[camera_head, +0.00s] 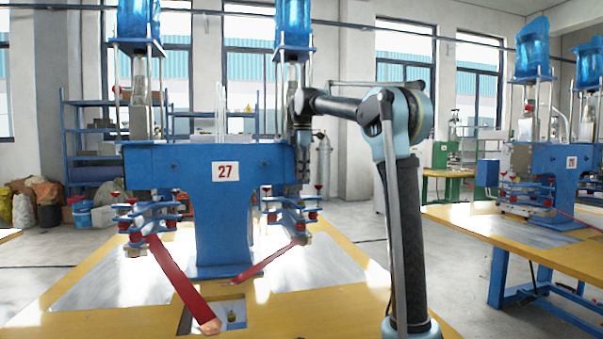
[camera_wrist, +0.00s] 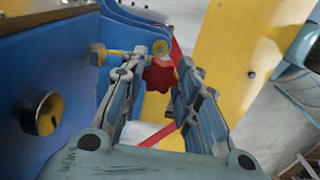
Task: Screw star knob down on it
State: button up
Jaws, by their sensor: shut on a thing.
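In the wrist view, a red star knob (camera_wrist: 160,76) sits between the two fingers of my gripper (camera_wrist: 174,62), near their tips. My gripper is shut on it. A blue machine part (camera_wrist: 150,22) with a yellow rod (camera_wrist: 122,56) and a round brass end (camera_wrist: 161,46) is close by the fingertips. I cannot tell whether the knob is seated on a thread. In the head view, my gripper (camera_head: 303,160) hangs at the right end of the blue machine marked 27 (camera_head: 172,165); the knob in it is too small to make out there.
The machine's blue body (camera_wrist: 40,75) with a brass round fitting (camera_wrist: 41,114) is close on the left in the wrist view. Red straps (camera_head: 180,285) run down to the yellow table (camera_head: 100,322). A second blue machine (camera_head: 560,165) stands on another table at right.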

aim_at(301, 181)
jog(key=shift+s+a+f, duration=0.1)
jog(key=shift+a+f, duration=0.05)
jog(key=shift+f, duration=1.9)
jog(key=shift+r, duration=0.1)
jog(key=shift+f, duration=0.7)
jog(key=shift+f, duration=0.85)
dwell(1.4)
